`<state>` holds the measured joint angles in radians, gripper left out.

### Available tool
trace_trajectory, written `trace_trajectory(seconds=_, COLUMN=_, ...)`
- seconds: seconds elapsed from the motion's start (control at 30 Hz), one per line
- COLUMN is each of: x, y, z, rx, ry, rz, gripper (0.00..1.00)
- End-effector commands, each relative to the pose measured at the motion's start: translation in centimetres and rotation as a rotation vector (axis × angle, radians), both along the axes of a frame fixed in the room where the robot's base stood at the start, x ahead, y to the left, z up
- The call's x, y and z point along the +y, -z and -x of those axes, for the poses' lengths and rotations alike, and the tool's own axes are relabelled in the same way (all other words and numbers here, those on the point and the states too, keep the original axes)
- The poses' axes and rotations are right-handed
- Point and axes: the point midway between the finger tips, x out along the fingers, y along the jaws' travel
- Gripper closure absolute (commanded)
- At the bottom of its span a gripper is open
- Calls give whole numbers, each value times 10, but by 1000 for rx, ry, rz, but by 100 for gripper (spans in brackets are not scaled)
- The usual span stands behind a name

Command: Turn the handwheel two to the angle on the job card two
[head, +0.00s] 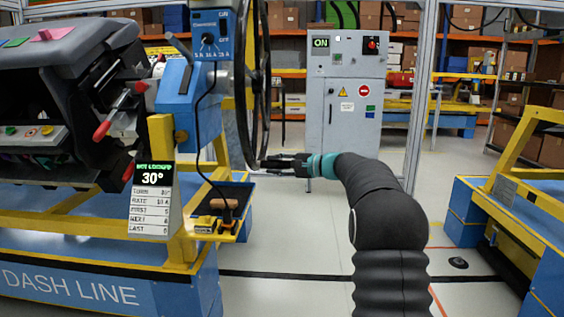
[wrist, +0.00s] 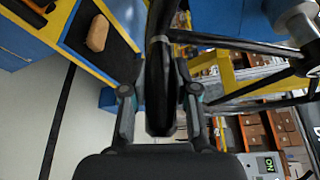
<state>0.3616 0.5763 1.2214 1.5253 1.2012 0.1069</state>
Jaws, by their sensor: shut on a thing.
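A large black handwheel (head: 242,112) stands nearly edge-on in the head view, mounted at the right end of the dashboard fixture. My gripper (head: 266,163) is shut on the lower part of its rim. In the wrist view the dark rim (wrist: 160,70) runs between the two fingers of my gripper (wrist: 158,100), with spokes reaching right to a metal hub. A job card (head: 152,208) hangs left of the wheel; its display reads 30° under a small green line. The smaller print is hard to read. The top of the wheel is cut off in the head view.
A blue control box (head: 210,35) with a hanging cable sits left of the wheel. A small tray (head: 232,190) holds a brown-handled object, which also shows in the wrist view (wrist: 97,33). A grey cabinet (head: 345,115) stands behind. The floor (head: 300,240) right of the fixture is mostly clear.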

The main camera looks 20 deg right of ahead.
Motion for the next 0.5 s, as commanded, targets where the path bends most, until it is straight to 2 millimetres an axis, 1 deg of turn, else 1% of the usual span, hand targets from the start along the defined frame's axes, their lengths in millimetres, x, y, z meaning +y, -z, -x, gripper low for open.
trace_trajectory(seconds=0.03, x=0, y=5, z=-2, rx=7, ry=-1, rz=0, gripper=100)
trace_trajectory(seconds=0.47, x=2, y=5, z=-3, rx=6, ry=-2, rz=1, gripper=100)
trace_trajectory(seconds=0.5, x=2, y=5, z=-3, rx=6, ry=-1, rz=1, gripper=61)
